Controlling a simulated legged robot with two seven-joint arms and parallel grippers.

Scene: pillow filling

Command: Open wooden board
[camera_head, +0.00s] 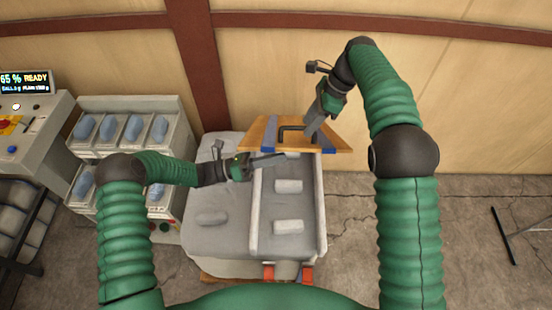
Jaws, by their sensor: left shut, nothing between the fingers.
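The wooden board (340,138) has blue strips and a dark handle (291,129). It is at the far end of the grey padded bin (188,215), against the wall side. It looks raised or tilted, but I cannot tell exactly how it rests. My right gripper (310,131) reaches down from the upper right to the right part of the handle. Its fingertips are too small and dark to show whether they grip it. My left gripper (283,156) is shut and empty, just in front of the board's near edge and above the bin.
White pillow-like pieces (288,227) lie in the bin's right compartment, beside a pale divider (256,213). Floor at right is mostly clear.

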